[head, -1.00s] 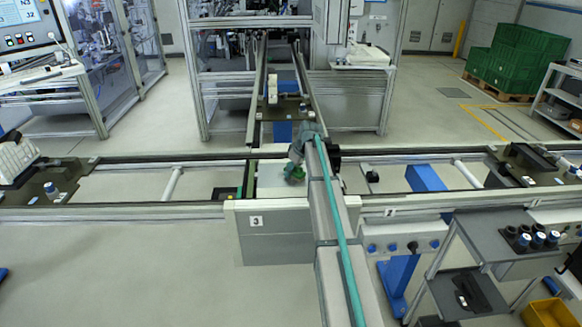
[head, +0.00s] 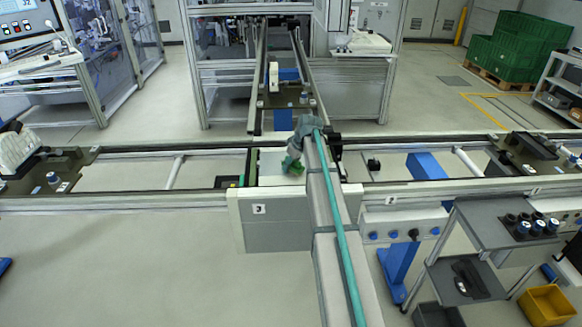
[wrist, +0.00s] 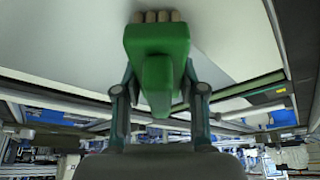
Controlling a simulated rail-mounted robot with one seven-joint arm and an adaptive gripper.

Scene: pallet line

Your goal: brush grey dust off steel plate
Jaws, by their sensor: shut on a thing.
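My gripper (wrist: 160,95) is shut on a green brush (wrist: 157,45), whose pale bristle tufts (wrist: 157,16) point away from me in the wrist view. In the head view the green brush (head: 292,166) is at the pale steel plate (head: 270,168) at the rail crossing, behind the block marked 3. The plate also shows as a pale grey surface in the wrist view (wrist: 228,40). I cannot tell whether the bristles touch it. No grey dust can be made out. My arm hides the plate's right side.
Conveyor rails run left and right of the plate and away behind it. A dark carrier (head: 45,170) with a white part is at the left. A grey cart (head: 500,235) holds dark and blue cups at the right.

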